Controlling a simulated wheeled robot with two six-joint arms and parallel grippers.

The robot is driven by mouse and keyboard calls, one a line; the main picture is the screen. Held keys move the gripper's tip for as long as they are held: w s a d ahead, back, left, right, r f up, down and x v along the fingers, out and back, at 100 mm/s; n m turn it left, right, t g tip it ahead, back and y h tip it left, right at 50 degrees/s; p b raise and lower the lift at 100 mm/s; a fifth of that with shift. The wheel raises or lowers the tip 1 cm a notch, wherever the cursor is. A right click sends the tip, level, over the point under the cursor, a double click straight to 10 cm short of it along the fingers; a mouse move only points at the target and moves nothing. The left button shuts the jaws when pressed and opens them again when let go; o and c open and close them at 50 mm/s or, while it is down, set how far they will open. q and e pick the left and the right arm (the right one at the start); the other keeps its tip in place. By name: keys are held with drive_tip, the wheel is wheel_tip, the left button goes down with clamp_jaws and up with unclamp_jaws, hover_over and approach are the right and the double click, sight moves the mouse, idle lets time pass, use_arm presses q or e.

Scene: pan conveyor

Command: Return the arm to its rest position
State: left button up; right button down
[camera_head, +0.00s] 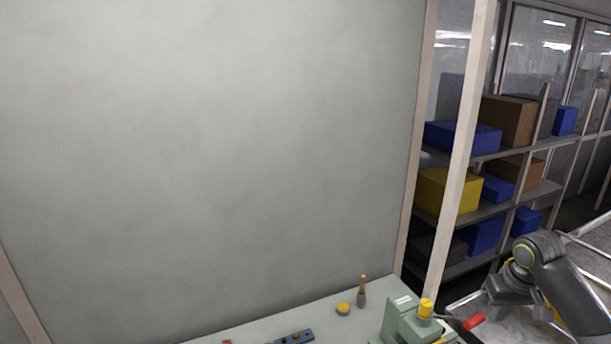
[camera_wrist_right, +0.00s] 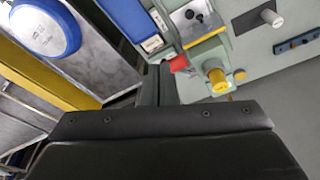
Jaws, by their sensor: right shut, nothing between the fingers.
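My right arm (camera_head: 540,262) comes in from the right edge in the head view and is bent low over the right end of the bench. In the right wrist view my right gripper (camera_wrist_right: 158,72) shows its two dark fingers together, shut and empty. Its tips are beside a red handle (camera_wrist_right: 179,63) on the green machine; whether they touch cannot be told. The machine (camera_head: 398,318) also shows in the head view, with a yellow knob (camera_head: 426,308). My left gripper is not in view.
A yellow knob (camera_head: 343,309) and a small upright wooden-handled tool (camera_head: 361,293) are on the bench (camera_head: 262,327). Shelves with boxes (camera_head: 448,190) stand at the right behind a post (camera_head: 462,150).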

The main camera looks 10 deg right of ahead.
drive_tip(key=s+a+f+n, duration=0.3)
drive_tip(key=s+a+f, duration=1.05)
drive_tip(key=f, duration=0.25)
drive_tip(key=s+a+r+m+t+h, duration=0.1)
drive_tip(key=s+a, duration=0.2)
drive_tip(key=s, duration=0.5)
drive_tip(key=s+a+r+t, duration=0.1)
drive_tip(key=s+a, duration=0.1)
drive_tip(key=s, duration=0.6)
wheel_tip(320, 180, down, 33)
drive_tip(key=d+g+b, duration=0.2)
drive_tip(key=b, duration=0.6)
drive_tip(key=s+a+f+b, duration=0.1)
drive_tip(key=s+f+b, duration=0.2)
drive_tip(key=s+f, duration=0.4)
drive_tip(key=s+a+f+b, duration=0.1)
drive_tip(key=s+f+b, duration=0.2)
drive_tip(key=s+f, duration=0.4)
wheel_tip(320, 180, down, 8)
drive_tip(key=shift+s+f+g+y, duration=0.2)
drive_tip(key=shift+g+y, duration=0.1)
drive_tip(key=shift+g, duration=0.1)
